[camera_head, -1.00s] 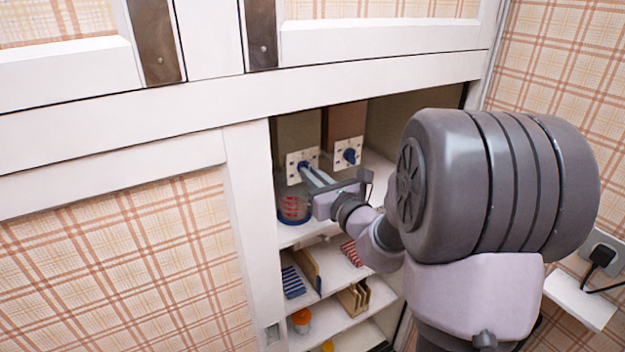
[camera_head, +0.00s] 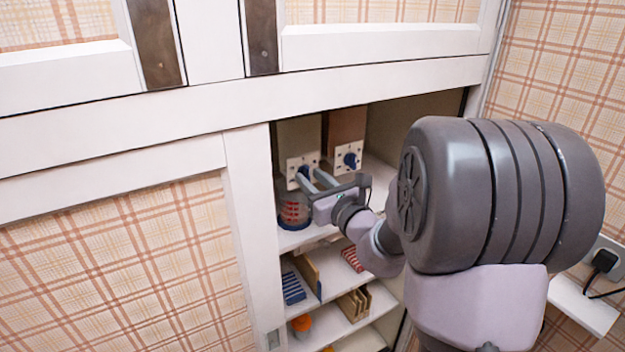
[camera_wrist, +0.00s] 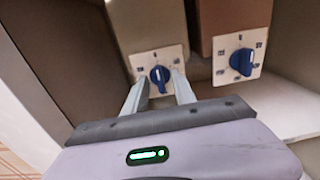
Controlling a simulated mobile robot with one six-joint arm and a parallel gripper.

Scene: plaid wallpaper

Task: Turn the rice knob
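Two dispensers stand side by side in the cabinet, a grey-beige one (camera_head: 299,136) on the left and a brown one (camera_head: 345,124) on the right. Each has a pale dial plate with a blue knob. I cannot read which one is rice. My gripper (camera_wrist: 161,78) is open in front of the left knob (camera_wrist: 160,74), with one finger on each side of it in the wrist view. A gap shows between the fingers and the knob. The left knob's grip is roughly upright. The right knob (camera_wrist: 242,61) is clear of my gripper. A clear container (camera_head: 294,210) stands below the left dispenser.
The cabinet's left wall (camera_wrist: 42,70) is close to my gripper. Lower shelves hold a blue striped item (camera_head: 292,287), a red striped item (camera_head: 352,258), wooden pieces and an orange-topped jar (camera_head: 301,323). Free shelf surface lies right of the dispensers.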

